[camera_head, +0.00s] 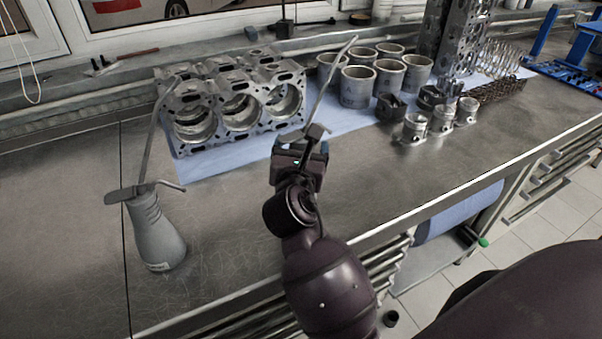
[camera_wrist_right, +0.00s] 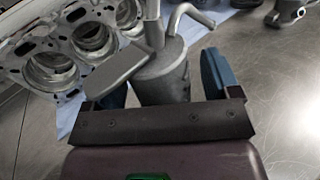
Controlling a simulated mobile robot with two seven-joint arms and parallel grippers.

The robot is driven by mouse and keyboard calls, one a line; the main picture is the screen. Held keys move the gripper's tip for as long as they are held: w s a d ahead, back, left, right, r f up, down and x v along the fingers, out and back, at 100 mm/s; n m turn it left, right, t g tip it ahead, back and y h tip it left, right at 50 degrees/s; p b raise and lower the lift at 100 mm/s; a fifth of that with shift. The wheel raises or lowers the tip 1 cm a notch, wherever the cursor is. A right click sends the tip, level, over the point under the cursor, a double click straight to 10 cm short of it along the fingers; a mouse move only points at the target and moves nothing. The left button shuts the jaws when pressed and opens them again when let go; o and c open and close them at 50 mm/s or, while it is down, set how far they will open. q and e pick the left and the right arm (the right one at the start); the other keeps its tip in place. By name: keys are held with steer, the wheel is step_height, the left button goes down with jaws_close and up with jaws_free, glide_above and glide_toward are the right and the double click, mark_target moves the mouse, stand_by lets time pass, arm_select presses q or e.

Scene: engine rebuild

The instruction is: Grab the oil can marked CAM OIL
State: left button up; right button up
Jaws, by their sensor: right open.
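One grey oil can (camera_head: 155,232) with a long thin spout stands upright at the left of the bench. A small label is low on its body, too small to read. A second oil can shows its long spout (camera_head: 335,82) and top above my right gripper (camera_head: 300,160); its body is mostly hidden. In the right wrist view this second can (camera_wrist_right: 163,72) stands between the two blue-padded fingers of my right gripper (camera_wrist_right: 165,88), which are apart. Whether both pads touch it I cannot tell. No marking on it shows. My left gripper is not in view.
An engine block (camera_head: 235,105) lies on a blue sheet (camera_head: 215,163) behind the cans. Several cylinder liners (camera_head: 357,88) and pistons (camera_head: 440,120) stand to the right. The bench's front edge runs close to my right arm. Bare bench lies between the two cans.

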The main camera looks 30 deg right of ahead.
steer(key=shift+r, duration=0.1)
steer(key=shift+c, duration=0.4)
jaws_close()
